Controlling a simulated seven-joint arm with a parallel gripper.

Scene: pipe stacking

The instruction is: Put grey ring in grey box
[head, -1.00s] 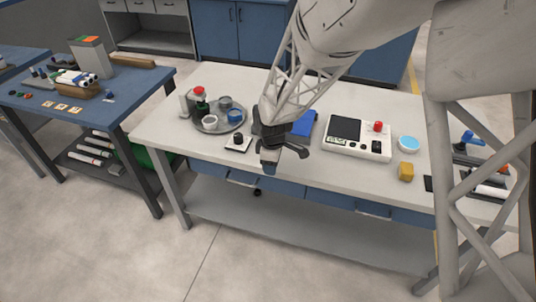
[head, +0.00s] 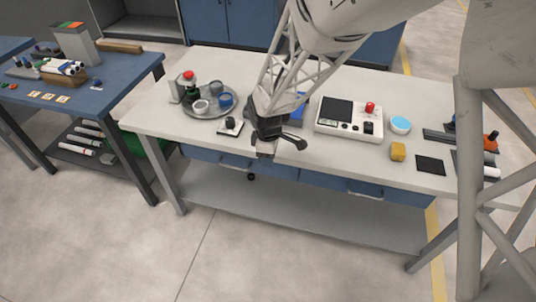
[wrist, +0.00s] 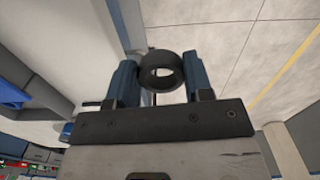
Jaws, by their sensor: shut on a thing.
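My gripper (wrist: 160,72) is shut on a dark grey ring (wrist: 160,56). In the wrist view the ring sits between the two blue fingers, its hole partly facing the camera. In the head view my gripper (head: 264,152) hangs near the front edge of the white table; the ring cannot be made out there. A grey upright box (head: 75,45) with a coloured top stands on the blue table at the left, well away from my gripper. I cannot tell whether it is the task's grey box.
The blue table (head: 120,82) holds a wooden holder with tubes (head: 63,72). A floor gap separates the tables.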

